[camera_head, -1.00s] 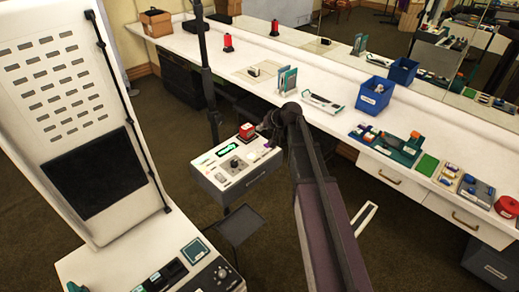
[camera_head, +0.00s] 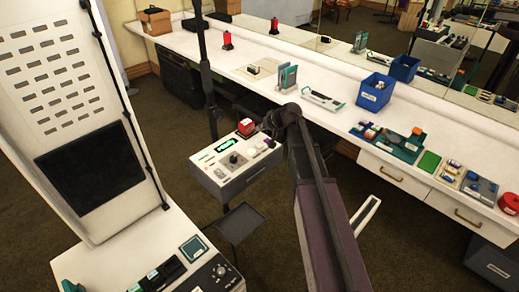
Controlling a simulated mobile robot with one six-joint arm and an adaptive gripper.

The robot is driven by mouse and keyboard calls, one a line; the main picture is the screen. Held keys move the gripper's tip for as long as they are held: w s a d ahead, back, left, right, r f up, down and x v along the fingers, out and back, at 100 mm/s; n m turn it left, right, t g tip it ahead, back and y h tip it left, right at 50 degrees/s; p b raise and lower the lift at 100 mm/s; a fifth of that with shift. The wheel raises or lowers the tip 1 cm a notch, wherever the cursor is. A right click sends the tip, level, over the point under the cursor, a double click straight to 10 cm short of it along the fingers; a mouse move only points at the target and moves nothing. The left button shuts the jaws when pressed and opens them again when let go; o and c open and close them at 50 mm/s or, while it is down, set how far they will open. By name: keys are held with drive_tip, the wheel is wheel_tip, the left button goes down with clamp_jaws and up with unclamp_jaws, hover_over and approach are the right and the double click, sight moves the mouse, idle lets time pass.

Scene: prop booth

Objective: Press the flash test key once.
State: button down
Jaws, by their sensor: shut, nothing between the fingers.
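A white control box (camera_head: 238,183) with a dark front stands on a stand in the middle of the view. Its top has a lit green display (camera_head: 225,144), a dark knob (camera_head: 233,158) and several small keys toward the right. I cannot read the labels, so I cannot tell which is the flash test key. A red block-like thing (camera_head: 246,127) is at the box's back edge. My gripper (camera_head: 266,124) is dark and shut, with nothing held, by the back right corner of the box. My arm partly hides it, and I cannot tell whether it touches anything.
A white console (camera_head: 88,262) with a tall slotted panel is at left. A thin dark pole (camera_head: 204,70) rises behind the box.

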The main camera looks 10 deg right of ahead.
sight(257, 144)
drive_tip(key=shift+f+b, duration=2.6)
drive_tip(key=shift+f, duration=0.35)
drive_tip(key=shift+f, duration=0.15)
drive_tip(key=shift+f+b, duration=0.3)
drive_tip(key=shift+b, duration=0.15)
drive_tip(key=shift+f+b, duration=0.4)
drive_tip(key=shift+r, duration=0.25)
idle(0.4)
drive_tip(key=shift+r+p, duration=0.65)
drive_tip(key=shift+p, duration=0.25)
wheel_tip(257, 144, up, 5)
drive_tip(key=p, duration=0.5)
